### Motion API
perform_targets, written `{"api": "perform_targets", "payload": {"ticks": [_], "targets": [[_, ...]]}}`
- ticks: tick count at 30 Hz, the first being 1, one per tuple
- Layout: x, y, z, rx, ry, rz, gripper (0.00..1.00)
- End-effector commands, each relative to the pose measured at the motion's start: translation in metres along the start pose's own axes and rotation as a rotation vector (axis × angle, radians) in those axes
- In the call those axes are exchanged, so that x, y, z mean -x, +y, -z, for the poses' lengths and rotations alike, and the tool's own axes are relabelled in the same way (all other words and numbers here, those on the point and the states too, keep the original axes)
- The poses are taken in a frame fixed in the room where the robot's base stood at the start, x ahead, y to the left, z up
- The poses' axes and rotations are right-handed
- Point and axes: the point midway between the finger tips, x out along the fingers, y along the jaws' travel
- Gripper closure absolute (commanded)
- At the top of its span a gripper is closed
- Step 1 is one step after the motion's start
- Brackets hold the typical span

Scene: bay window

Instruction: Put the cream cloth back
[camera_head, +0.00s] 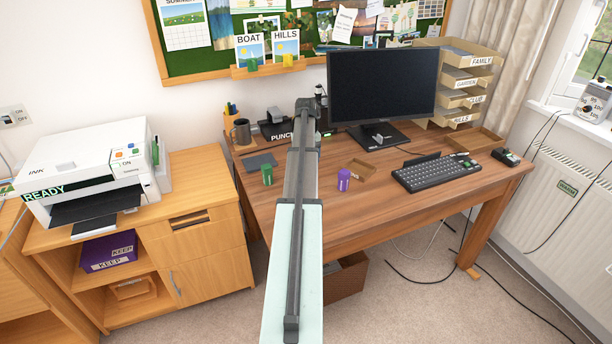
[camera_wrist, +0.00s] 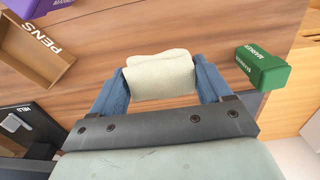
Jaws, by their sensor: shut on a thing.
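The cream cloth (camera_wrist: 160,76) is a folded or bunched pale piece between the two blue fingers of my gripper (camera_wrist: 161,84) in the wrist view. The fingers are shut on it from both sides. Wood desktop lies behind it; I cannot tell how far the cloth is above the desk. In the head view my own arm runs up the middle of the picture over the desk (camera_head: 400,210) and hides the cloth and the fingers.
In the head view a purple pot (camera_head: 344,180), the keyboard (camera_head: 436,173) and the monitor (camera_head: 380,85) stand right of my arm. Bare desktop lies in front.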

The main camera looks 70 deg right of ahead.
Motion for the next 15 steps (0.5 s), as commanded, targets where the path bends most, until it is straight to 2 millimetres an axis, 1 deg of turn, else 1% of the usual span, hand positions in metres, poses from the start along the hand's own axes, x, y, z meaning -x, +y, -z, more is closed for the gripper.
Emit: {"api": "perform_targets", "payload": {"ticks": [1,3,11,15], "targets": [[-0.010,0.000,-0.001,0.000,-0.003,0.001,0.50],[-0.021,0.000,-0.001,-0.001,-0.001,0.001,0.50],[-0.041,0.000,0.000,-0.002,-0.001,0.000,0.50],[-0.059,0.000,0.000,-0.002,-0.002,0.001,0.50]]}}
